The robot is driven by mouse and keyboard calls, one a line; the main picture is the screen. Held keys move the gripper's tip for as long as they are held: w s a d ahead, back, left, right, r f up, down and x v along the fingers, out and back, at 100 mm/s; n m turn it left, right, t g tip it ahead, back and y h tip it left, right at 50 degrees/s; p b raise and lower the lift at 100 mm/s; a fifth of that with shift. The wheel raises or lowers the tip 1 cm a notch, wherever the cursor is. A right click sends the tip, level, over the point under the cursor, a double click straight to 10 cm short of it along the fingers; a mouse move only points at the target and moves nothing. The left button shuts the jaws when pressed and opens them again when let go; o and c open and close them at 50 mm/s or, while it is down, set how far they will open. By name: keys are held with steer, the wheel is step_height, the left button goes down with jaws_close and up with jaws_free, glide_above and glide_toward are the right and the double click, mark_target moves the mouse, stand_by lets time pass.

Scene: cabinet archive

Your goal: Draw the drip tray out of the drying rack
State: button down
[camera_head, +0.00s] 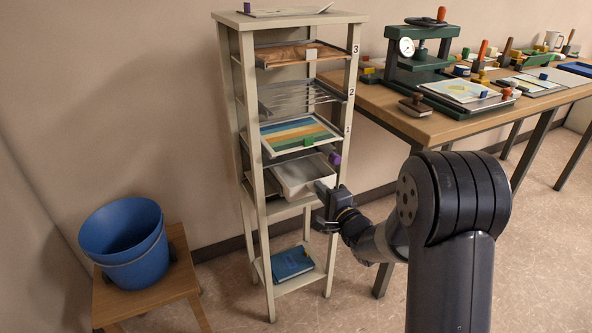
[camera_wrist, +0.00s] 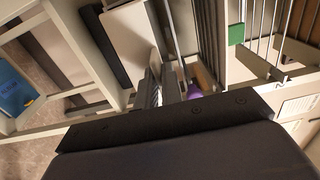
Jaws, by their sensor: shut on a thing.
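The drying rack (camera_head: 249,110) is a tall cream frame with numbered shelves. The drip tray (camera_head: 303,178) is a shallow white tray below the shelf marked 1, with its front part showing; its far end is hidden inside the rack. My gripper (camera_head: 326,192) is at the tray's front right, shut on its front edge. In the wrist view the white tray (camera_wrist: 136,42) lies just beyond my fingers (camera_wrist: 163,86). The exact contact is small and partly hidden.
Above the tray is a rack shelf with a striped print (camera_head: 298,132) and a green clip. A purple-ended handle (camera_head: 335,158) is close to my gripper. A blue book (camera_head: 291,262) lies on the bottom shelf. A blue bucket (camera_head: 124,240) stands on a stool at left. A workbench (camera_head: 440,124) stands at right.

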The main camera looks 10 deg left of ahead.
steer(key=v, duration=1.1)
steer(key=shift+s+d, duration=0.2)
steer(key=shift+d, duration=0.05)
stand_by(0.3)
steer(key=v, duration=0.7)
steer(key=shift+s, duration=0.2)
stand_by(0.4)
steer(key=shift+d, duration=0.1)
